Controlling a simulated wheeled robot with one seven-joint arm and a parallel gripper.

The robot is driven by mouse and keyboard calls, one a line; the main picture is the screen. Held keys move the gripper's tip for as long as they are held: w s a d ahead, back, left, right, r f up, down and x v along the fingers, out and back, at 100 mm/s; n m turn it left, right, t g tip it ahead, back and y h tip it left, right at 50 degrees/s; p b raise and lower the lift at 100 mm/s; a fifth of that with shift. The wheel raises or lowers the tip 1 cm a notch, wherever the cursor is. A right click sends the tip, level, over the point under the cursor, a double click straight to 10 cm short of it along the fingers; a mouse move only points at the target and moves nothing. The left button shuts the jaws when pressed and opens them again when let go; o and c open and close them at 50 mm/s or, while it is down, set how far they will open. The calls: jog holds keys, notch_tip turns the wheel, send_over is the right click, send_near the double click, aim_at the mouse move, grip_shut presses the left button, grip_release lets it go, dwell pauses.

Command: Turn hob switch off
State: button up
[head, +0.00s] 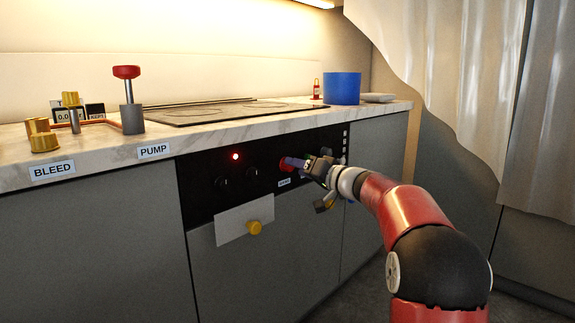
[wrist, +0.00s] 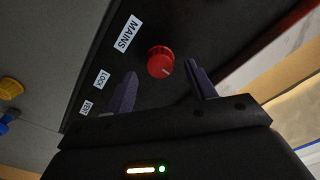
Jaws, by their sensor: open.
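A round red knob (wrist: 161,61) with a pale pointer line sits on the black panel (wrist: 190,35), close to the label MAINS (wrist: 126,33). I take this knob for the hob switch; no label reading "hob" shows. My gripper (wrist: 162,85) is open, with its two purple fingers on either side of the knob's near side and the knob just beyond and between them. I cannot tell whether they touch it. In the head view my gripper (head: 292,163) is at the black control panel (head: 200,200), with a bit of red at its tip. A red light (head: 235,156) glows on that panel.
The dark hob (head: 200,112) lies on the marble worktop above the panel. Black knobs (head: 252,172) are left of my gripper. A white plate with a yellow knob (head: 254,227) is below. A blue pot (head: 342,88) stands on the worktop at right.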

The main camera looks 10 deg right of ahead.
jog(key=shift+p+x, duration=0.4)
jog(key=shift+x, duration=1.95)
jog(key=shift+c, duration=0.2)
jog(key=c, duration=0.9)
